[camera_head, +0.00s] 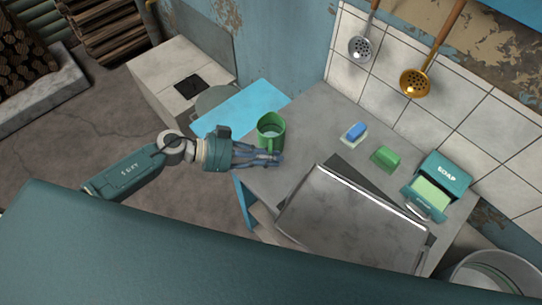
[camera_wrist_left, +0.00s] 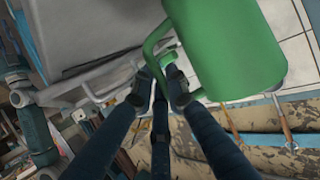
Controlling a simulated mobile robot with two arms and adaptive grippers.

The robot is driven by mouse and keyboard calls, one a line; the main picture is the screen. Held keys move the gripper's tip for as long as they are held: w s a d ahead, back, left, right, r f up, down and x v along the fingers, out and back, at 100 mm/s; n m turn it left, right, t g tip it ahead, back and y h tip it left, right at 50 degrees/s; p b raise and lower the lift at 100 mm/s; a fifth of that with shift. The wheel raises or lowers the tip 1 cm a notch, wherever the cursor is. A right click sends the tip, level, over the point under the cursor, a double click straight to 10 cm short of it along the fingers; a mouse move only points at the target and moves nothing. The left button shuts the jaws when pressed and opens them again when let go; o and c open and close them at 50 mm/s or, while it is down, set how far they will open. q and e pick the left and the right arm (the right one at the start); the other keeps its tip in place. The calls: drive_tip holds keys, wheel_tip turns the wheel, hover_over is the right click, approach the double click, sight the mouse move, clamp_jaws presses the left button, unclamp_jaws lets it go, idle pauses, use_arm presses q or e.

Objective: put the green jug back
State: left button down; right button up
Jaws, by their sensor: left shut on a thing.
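The green jug (camera_head: 266,136) is at the left end of the grey counter, next to the blue surface, and looks upright in the head view. My left gripper (camera_head: 274,156) reaches it from the left, with its fingers at the near side of the jug. In the left wrist view the jug (camera_wrist_left: 228,45) fills the upper right, and my left gripper's fingertips (camera_wrist_left: 162,80) are closed at its green handle. I cannot tell whether the jug's base touches the counter. My right gripper is not in view.
A large grey metal tray or lid (camera_head: 350,225) covers the near part of the counter (camera_head: 310,125). A blue-and-white sponge (camera_head: 354,132), a green block (camera_head: 385,158) and a soap box (camera_head: 440,180) stand behind it. Two ladles (camera_head: 362,45) hang on the tiled wall.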

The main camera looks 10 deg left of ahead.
use_arm(q)
drive_tip(key=c, duration=1.7)
unclamp_jaws()
drive_tip(key=shift+f, duration=0.1)
drive_tip(key=shift+c, duration=0.2)
drive_tip(key=shift+r, duration=0.25)
drive_tip(key=b+v, duration=0.2)
drive_tip(key=v, duration=1)
